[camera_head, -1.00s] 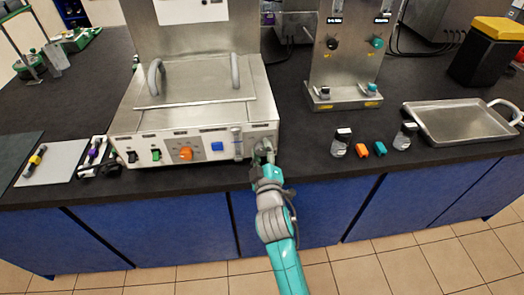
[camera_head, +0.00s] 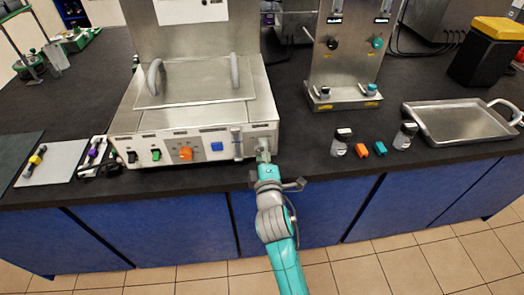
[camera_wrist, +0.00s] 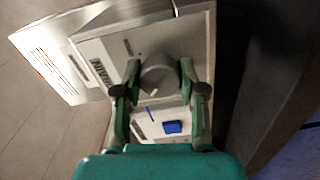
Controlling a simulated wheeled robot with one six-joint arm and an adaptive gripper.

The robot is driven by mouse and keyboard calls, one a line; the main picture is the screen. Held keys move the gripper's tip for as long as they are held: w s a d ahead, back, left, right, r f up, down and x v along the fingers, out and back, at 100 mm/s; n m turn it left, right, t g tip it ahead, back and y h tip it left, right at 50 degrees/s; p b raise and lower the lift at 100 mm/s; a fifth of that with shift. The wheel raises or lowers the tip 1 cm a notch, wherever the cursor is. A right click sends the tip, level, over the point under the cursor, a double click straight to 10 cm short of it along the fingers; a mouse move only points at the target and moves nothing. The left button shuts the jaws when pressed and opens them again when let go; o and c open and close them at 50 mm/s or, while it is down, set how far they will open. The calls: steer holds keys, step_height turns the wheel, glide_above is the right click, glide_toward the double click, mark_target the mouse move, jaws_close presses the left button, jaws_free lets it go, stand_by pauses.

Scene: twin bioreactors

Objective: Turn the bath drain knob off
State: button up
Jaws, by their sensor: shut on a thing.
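The water bath (camera_head: 200,125) is a steel box with a white front panel on the bench. Its drain knob (camera_wrist: 158,74) is a grey round knob in the wrist view, with a pale line on its lower part and a label beside it that reads DRAIN. My gripper (camera_wrist: 160,82) is shut on the drain knob, with one finger on each side of it. In the head view my gripper (camera_head: 263,150) is at the right end of the bath's front panel, and it hides most of the knob there.
Small jars, orange and teal pieces, and a steel tray (camera_head: 465,122) stand to the right. The floor before the blue cabinets is clear.

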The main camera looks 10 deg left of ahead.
stand_by(0.3)
steer(key=o, duration=1.1)
steer(key=shift+o, duration=0.2)
steer(key=v, duration=1.2)
